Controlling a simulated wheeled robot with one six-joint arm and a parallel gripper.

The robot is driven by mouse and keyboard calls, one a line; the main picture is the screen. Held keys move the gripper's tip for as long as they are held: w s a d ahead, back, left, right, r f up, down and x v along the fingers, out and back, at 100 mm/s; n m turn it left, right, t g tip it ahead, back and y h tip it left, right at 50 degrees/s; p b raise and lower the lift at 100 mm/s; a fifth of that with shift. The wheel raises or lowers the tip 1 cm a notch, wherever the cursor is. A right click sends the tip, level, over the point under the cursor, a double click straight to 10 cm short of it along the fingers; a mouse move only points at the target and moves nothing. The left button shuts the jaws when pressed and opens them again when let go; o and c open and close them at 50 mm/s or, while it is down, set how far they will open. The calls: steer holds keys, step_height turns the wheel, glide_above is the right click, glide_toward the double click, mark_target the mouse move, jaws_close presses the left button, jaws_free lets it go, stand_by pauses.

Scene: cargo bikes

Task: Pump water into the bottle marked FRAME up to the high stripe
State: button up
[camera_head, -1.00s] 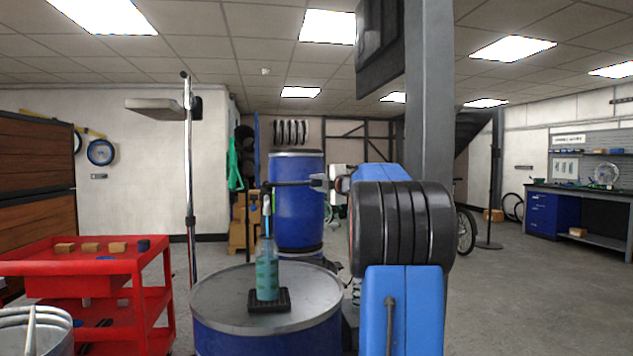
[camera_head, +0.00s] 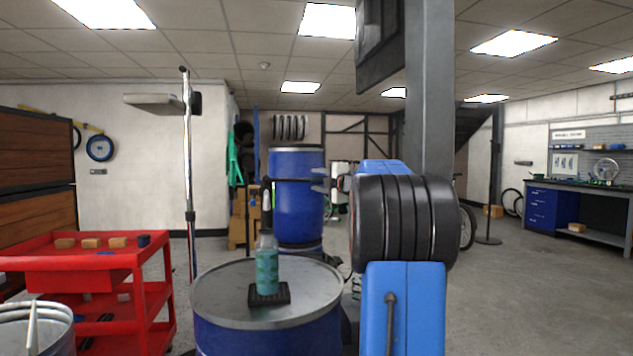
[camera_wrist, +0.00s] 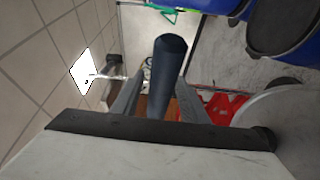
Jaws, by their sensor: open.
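A clear bottle (camera_head: 267,272) of blue-green liquid stands upright on a small black pad (camera_head: 269,294) on a drum lid. Its marking and stripes are too small to read. In the wrist view the dark round bar (camera_wrist: 168,70) lies between the open fingers of my gripper (camera_wrist: 160,85). I cannot tell whether either finger touches it.
The blue drum (camera_head: 215,297) with the grey lid carries the bottle. A taller blue drum (camera_head: 297,215) stands behind. A red cart (camera_head: 70,285) with small blocks and a metal bucket (camera_head: 40,325) are on the left. Open floor lies to the right.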

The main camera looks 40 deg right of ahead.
steer(key=s+a, duration=0.2)
steer(key=s, duration=1.4)
steer(key=shift+a, duration=0.3)
steer(key=shift+s, duration=0.1)
steer(key=w+a+m+h, duration=0.1)
steer(key=a+m+h, duration=0.3)
steer(key=a+m, duration=0.3)
steer(key=s+a+f+m+g+h, duration=0.1)
steer(key=s+a+f+m+g, duration=0.3)
steer(key=a+f, duration=0.5)
steer(key=s+a+f+m+g+y, duration=0.2)
steer(key=s+a+f+g+y, duration=0.2)
steer(key=s+a+f, duration=0.8)
steer(key=s+a+f+m+g+y, duration=0.3)
steer(key=s+a+f+g, duration=0.2)
steer(key=s+a+f, duration=0.6)
steer(key=a+f, duration=0.5)
steer(key=f, duration=0.2)
steer(key=shift+s+a+f+y, duration=0.2)
steer(key=shift+s+f+y, duration=0.15)
steer(key=shift+f+y, duration=0.05)
steer(key=shift+c, duration=0.2)
